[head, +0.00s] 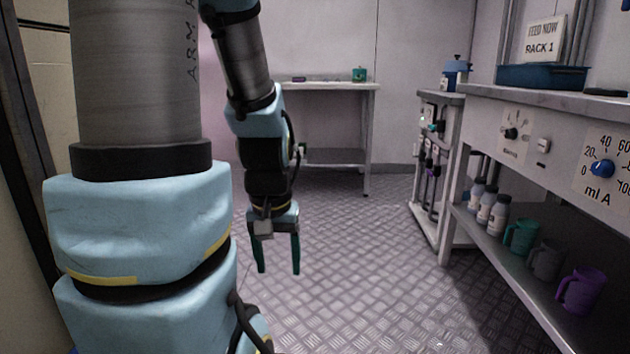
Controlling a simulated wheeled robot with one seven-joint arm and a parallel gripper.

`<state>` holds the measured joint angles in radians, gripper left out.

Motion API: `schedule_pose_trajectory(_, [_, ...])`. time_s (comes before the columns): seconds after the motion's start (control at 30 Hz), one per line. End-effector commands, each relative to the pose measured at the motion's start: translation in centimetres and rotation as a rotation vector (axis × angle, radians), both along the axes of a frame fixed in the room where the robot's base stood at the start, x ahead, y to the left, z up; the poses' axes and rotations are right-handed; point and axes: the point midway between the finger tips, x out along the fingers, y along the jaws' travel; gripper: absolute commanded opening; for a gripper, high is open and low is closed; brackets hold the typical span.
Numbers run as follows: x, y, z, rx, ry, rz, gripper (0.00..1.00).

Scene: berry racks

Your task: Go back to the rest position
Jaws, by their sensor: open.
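My gripper (278,268) hangs pointing down in the middle of the head view, over the metal tread floor. Its two green fingers are apart, with nothing between them. It touches nothing that I can see. My arm comes down from the top of the picture, and its large links fill the left side and hide what is behind them.
A bench (483,97) on the right bears a blue tray (555,77) and a RACK 1 sign (544,40). Bottles and jugs, including a purple jug (580,290), stand on its lower shelf. A table (335,86) stands at the back. The floor (370,270) between is clear.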

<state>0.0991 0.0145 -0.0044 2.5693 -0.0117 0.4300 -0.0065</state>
Motion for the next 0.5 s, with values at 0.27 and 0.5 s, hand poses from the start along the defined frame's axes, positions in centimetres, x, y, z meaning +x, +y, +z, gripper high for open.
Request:
schedule_pose_trajectory(0.27, [0.5, -0.2, 8.9, 0.001, -0.009, -0.010, 0.69])
schedule_pose_trajectory(0.5, [0.5, -0.2, 16.4, 0.003, -0.010, -0.012, 0.69])
